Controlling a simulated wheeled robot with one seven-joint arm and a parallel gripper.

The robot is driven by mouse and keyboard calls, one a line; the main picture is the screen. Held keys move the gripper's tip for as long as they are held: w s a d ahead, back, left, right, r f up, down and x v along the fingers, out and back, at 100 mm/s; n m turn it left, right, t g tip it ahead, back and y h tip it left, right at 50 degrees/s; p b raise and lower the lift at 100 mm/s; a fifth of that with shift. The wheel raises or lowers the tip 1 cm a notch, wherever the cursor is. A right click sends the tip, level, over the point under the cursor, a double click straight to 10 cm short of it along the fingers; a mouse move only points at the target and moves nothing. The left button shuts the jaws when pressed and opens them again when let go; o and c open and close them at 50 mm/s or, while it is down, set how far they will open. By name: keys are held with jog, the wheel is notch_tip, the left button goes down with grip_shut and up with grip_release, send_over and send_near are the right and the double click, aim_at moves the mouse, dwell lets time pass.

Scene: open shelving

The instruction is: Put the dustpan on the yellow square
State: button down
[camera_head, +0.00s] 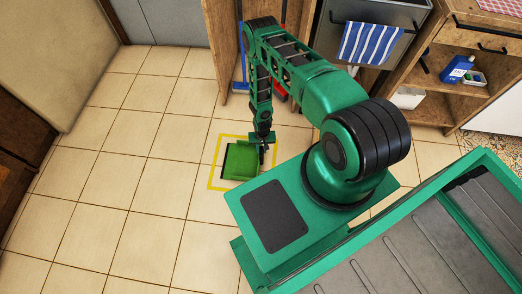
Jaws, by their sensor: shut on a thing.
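A green dustpan (240,161) is inside the outline of the yellow square (213,164) on the tiled floor. My gripper (263,153) points down at the dustpan's right side and is shut on it. The fingertips are small and partly hidden by the arm. I cannot tell whether the dustpan touches the floor or is held just above it. The square's right edge is partly hidden behind my arm and base.
An open wooden cupboard (225,60) with blue and red tools stands behind the arm. A striped towel (370,42) hangs at the back. Shelves with a blue bottle (457,68) are at right. The tiled floor (120,160) at left is clear.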

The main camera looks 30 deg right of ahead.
jog(key=shift+f, duration=0.1)
jog(key=c, duration=1.6)
grip_release()
jog(key=shift+o, duration=0.2)
